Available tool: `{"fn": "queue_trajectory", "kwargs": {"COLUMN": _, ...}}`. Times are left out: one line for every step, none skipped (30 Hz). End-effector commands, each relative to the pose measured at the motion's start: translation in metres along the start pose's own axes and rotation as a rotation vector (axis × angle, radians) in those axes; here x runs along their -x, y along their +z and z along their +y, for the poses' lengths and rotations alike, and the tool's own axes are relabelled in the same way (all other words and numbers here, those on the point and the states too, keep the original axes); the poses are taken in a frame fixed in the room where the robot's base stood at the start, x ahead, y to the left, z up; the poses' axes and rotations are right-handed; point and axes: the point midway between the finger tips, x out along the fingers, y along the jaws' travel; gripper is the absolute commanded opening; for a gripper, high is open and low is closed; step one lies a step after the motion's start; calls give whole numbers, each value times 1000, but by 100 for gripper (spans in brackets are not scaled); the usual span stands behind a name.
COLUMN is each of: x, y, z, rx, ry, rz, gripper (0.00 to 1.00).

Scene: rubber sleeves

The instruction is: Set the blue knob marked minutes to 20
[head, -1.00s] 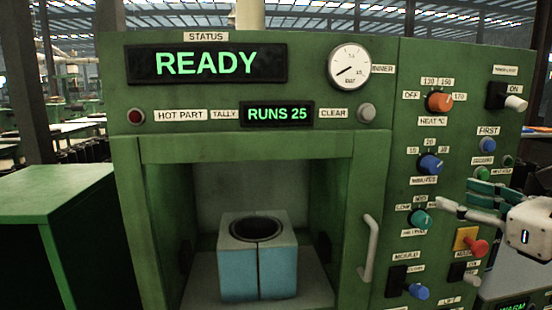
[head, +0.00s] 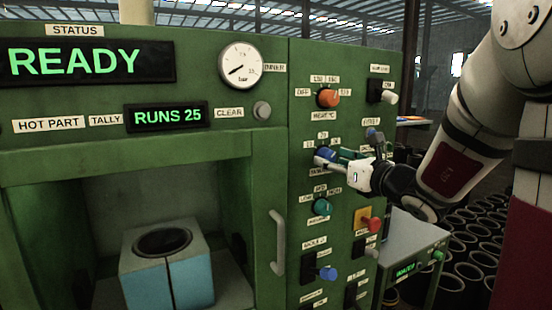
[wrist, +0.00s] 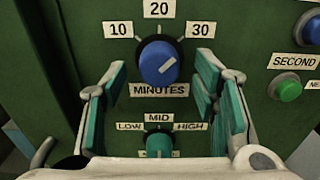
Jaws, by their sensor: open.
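The blue minutes knob (wrist: 157,62) is on the green panel, above its MINUTES label and below the marks 10, 20 and 30. Its white pointer line slants to the upper right, toward the 30 side. My gripper (wrist: 162,72) is open, with one teal-padded finger on each side of the knob and clear gaps between. In the head view my gripper (head: 337,160) is at the panel and partly covers the blue knob (head: 325,153). I cannot tell from these views how far the fingertips are from the panel face.
The teal LOW-MID-HIGH knob (wrist: 159,140) sits just below, between my fingers in the wrist view. The orange heat knob (head: 328,97) is above. A red knob on a yellow plate (head: 368,222) and a door handle (head: 278,243) are lower. A green button (wrist: 289,91) is at the right.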

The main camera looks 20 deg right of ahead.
Motion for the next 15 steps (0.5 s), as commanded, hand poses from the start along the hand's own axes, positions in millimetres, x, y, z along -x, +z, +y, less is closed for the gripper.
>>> {"fn": "queue_trajectory", "kwargs": {"x": -6, "y": 0, "z": 1, "rx": 0, "ry": 3, "rz": 1, "gripper": 54}}
{"fn": "queue_trajectory", "kwargs": {"x": -9, "y": 0, "z": 1, "rx": 0, "ry": 2, "rz": 1, "gripper": 54}}
{"fn": "queue_trajectory", "kwargs": {"x": -11, "y": 0, "z": 1, "rx": -1, "ry": 2, "rz": 1, "gripper": 54}}
{"fn": "queue_trajectory", "kwargs": {"x": -13, "y": 0, "z": 1, "rx": -1, "ry": 1, "rz": 1, "gripper": 54}}
{"fn": "queue_trajectory", "kwargs": {"x": -14, "y": 0, "z": 1, "rx": -1, "ry": 1, "rz": 1, "gripper": 54}}
{"fn": "queue_trajectory", "kwargs": {"x": -16, "y": 0, "z": 1, "rx": -1, "ry": 1, "rz": 1, "gripper": 54}}
{"fn": "queue_trajectory", "kwargs": {"x": -16, "y": 0, "z": 1, "rx": -1, "ry": 1, "rz": 1, "gripper": 54}}
{"fn": "queue_trajectory", "kwargs": {"x": -17, "y": 0, "z": 1, "rx": -1, "ry": 1, "rz": 1, "gripper": 54}}
{"fn": "queue_trajectory", "kwargs": {"x": -17, "y": 0, "z": 1, "rx": 0, "ry": 1, "rz": 0, "gripper": 54}}
{"fn": "queue_trajectory", "kwargs": {"x": -17, "y": 0, "z": 0, "rx": 0, "ry": 1, "rz": 1, "gripper": 54}}
{"fn": "queue_trajectory", "kwargs": {"x": -17, "y": 0, "z": 0, "rx": 0, "ry": 1, "rz": 0, "gripper": 54}}
{"fn": "queue_trajectory", "kwargs": {"x": -17, "y": 0, "z": 1, "rx": 0, "ry": 1, "rz": 0, "gripper": 54}}
{"fn": "queue_trajectory", "kwargs": {"x": -17, "y": 0, "z": 1, "rx": 0, "ry": 1, "rz": 0, "gripper": 54}}
{"fn": "queue_trajectory", "kwargs": {"x": -17, "y": 0, "z": 1, "rx": 0, "ry": 1, "rz": 0, "gripper": 54}}
{"fn": "queue_trajectory", "kwargs": {"x": -17, "y": 0, "z": 1, "rx": 0, "ry": 1, "rz": 0, "gripper": 52}}
